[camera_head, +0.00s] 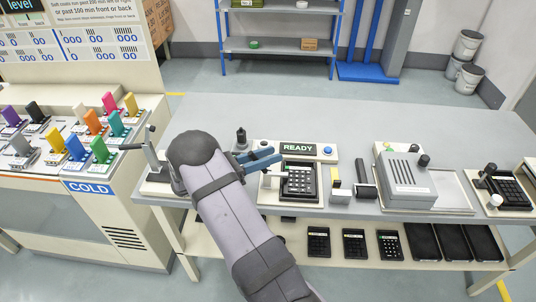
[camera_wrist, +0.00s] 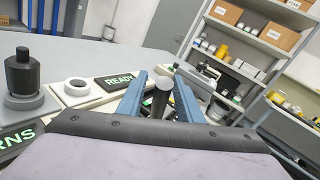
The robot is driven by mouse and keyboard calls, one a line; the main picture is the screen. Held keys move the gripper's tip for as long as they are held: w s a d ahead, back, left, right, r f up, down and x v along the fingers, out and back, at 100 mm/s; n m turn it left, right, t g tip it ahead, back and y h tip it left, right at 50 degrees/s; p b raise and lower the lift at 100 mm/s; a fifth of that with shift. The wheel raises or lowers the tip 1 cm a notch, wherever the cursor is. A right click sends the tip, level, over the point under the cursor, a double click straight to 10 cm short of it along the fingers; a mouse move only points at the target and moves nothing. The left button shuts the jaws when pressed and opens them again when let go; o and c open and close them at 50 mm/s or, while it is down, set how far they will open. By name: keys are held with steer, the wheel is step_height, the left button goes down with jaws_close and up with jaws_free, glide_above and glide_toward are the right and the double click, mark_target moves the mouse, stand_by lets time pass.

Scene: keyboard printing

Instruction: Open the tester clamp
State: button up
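The tester (camera_head: 326,158) is a pale station with a lit READY sign (camera_head: 297,148), also seen in the wrist view (camera_wrist: 119,79). A dark keypad (camera_head: 299,182) sits in it. My gripper (camera_head: 274,157) has blue fingers and reaches over the tester's left side, left of the keypad. In the wrist view my gripper (camera_wrist: 160,92) is open, its fingers apart on either side of a grey round knob (camera_wrist: 165,81) on a dark stem, which looks like the clamp handle. I cannot tell whether either finger touches it. The clamp's base is mostly hidden behind my gripper.
A lever fixture (camera_head: 152,160) stands left of my arm. A black knob (camera_wrist: 22,75) stands left in the wrist view. A grey boxy machine (camera_head: 408,180) and another keypad (camera_head: 508,188) are to the right. Several keypads lie on the lower shelf. The table's back (camera_head: 350,115) is clear.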

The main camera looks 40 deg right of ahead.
steer(key=shift+c, duration=0.4)
jaws_close()
steer(key=shift+w+a+n+h+b, duration=0.25)
steer(key=shift+n+h+b, duration=0.2)
steer(key=shift+h, duration=0.25)
steer(key=shift+o, duration=0.4)
jaws_free()
